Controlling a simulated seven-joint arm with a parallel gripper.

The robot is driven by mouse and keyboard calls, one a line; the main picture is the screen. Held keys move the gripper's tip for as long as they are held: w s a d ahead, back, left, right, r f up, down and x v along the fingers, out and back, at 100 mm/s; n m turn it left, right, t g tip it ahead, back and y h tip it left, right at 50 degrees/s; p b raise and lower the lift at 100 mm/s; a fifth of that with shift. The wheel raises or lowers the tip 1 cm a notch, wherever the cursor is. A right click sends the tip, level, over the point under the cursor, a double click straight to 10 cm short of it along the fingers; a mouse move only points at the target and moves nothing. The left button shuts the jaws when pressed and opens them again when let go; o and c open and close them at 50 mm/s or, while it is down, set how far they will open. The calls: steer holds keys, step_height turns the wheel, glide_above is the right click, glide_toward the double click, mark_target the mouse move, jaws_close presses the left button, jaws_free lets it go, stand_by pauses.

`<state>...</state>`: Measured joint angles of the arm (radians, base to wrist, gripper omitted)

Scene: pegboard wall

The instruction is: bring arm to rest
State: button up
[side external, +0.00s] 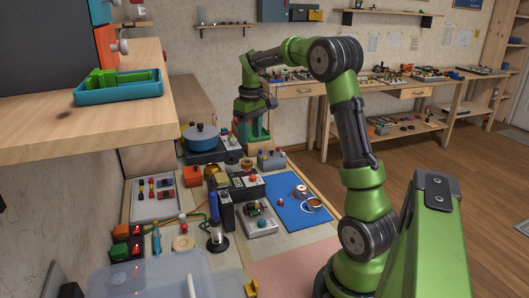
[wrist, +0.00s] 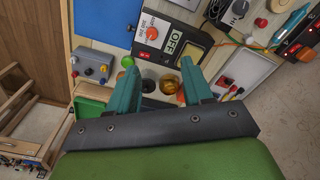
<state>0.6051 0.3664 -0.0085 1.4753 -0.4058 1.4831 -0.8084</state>
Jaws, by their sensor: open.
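My arm is green and dark grey and rises from the lower right in the side external view. It bends over at the top, and my gripper (side external: 251,138) hangs down above the back part of the work table. In the wrist view my gripper (wrist: 160,76) shows two teal fingers spread apart with nothing held between them. The fingers look apart from both, though the exact height above the table is hard to tell.
A blue pot (side external: 201,137) stands on a dark box left of my gripper. A blue mat (side external: 290,213) with round parts lies to the right. A meter box (wrist: 171,37) sits beyond the fingers. A wooden shelf (side external: 60,118) with a blue tray (side external: 118,94) overhangs at left.

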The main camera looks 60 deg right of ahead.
steer(key=s+a+r+t, duration=0.1)
steer(key=s+a, duration=0.3)
steer(key=a, duration=0.5)
steer(key=s+a+r+t+y, duration=0.1)
steer(key=s+a+t, duration=0.2)
steer(key=a, duration=0.7)
steer(key=s+a+r+m+t+y, duration=0.1)
steer(key=s+a+t, duration=0.1)
steer(key=s+a, duration=0.4)
steer(key=a, duration=0.4)
steer(key=shift+s+r+t, duration=0.25)
steer(key=shift+s+t, duration=0.15)
